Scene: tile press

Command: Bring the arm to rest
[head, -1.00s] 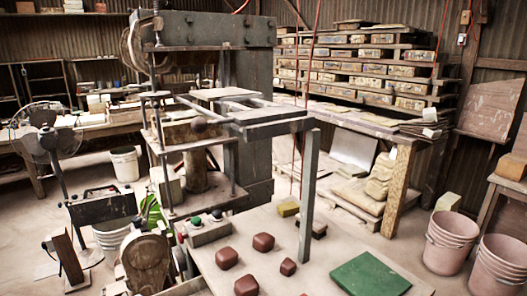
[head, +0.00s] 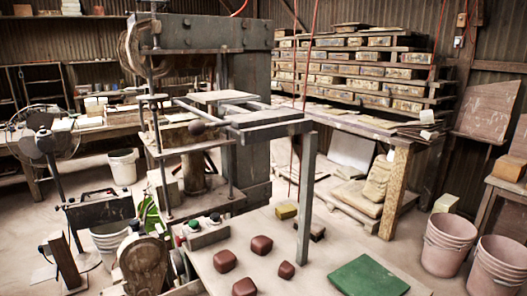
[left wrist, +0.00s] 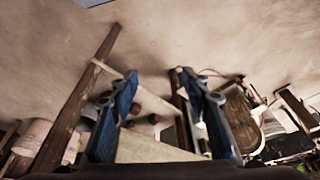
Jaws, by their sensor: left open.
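My left gripper (left wrist: 159,80) shows in the left wrist view, its two blue fingers spread apart with nothing held between them. Beyond the fingers are a pale tabletop and several small dark red pieces, one of them (left wrist: 153,118) seen between the fingers. Neither gripper shows in the head view, and my right gripper is in no view. In the head view several red-brown clay lumps (head: 262,245) lie on the pale table (head: 325,250) in front of the press (head: 250,120). A green slab (head: 369,276) lies flat to their right.
A control box with buttons (head: 208,235) sits at the table's left. A grey post (head: 305,195) stands beside the clay lumps. Pink buckets (head: 452,243) stand on the floor at the right. A fan (head: 45,142) and a white bucket (head: 123,167) stand at the left.

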